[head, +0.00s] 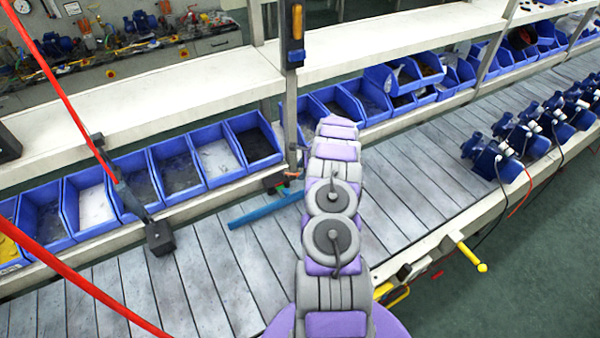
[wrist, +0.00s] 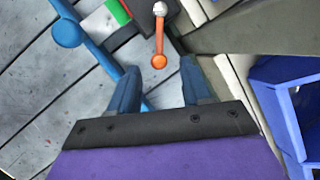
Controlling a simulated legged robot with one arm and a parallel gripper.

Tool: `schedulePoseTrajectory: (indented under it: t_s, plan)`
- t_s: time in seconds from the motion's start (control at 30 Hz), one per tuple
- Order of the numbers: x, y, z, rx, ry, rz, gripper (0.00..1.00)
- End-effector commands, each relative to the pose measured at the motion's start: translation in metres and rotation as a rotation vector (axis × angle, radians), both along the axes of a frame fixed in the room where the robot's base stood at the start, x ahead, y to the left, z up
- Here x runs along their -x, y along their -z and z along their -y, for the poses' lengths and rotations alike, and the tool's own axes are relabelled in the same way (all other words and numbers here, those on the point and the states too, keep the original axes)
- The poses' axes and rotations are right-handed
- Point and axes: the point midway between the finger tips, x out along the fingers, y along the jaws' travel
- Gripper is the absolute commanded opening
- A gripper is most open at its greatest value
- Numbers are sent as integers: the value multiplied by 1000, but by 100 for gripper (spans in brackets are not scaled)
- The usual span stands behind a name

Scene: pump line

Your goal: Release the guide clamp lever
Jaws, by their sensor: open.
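The guide clamp (wrist: 150,15) shows in the wrist view as a dark block with a green and red marked part beside it. Its orange lever (wrist: 159,40) has a silver pivot at the top and an orange ball end. My gripper (wrist: 162,76) is open, its two blue fingers apart. In the picture the ball end lies just above the gap between the fingertips; whether they touch it I cannot tell. In the head view the clamp (head: 275,183) and lever (head: 292,175) are small, left of my arm, which hides my gripper.
A blue guide rail (head: 265,209) with a blue knob (wrist: 67,32) crosses the slatted conveyor (head: 215,280). An upright post (head: 291,100) stands by the clamp. Blue bins (head: 255,140) line the far side. Blue pumps (head: 495,160) stand at the right. Red cables cross the left.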

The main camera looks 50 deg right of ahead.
Motion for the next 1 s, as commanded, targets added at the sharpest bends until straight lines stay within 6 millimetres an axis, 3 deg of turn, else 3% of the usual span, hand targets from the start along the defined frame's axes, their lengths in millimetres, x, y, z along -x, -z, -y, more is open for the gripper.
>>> schedulePoseTrajectory:
  t_s: [0.2, 0.6, 1.0]
  plan:
    - [-6, 18, -4, -1, -2, -2, 48]
    - [-9, 21, -4, 0, -1, 0, 47]
    - [-9, 20, -4, 0, -1, 0, 9]
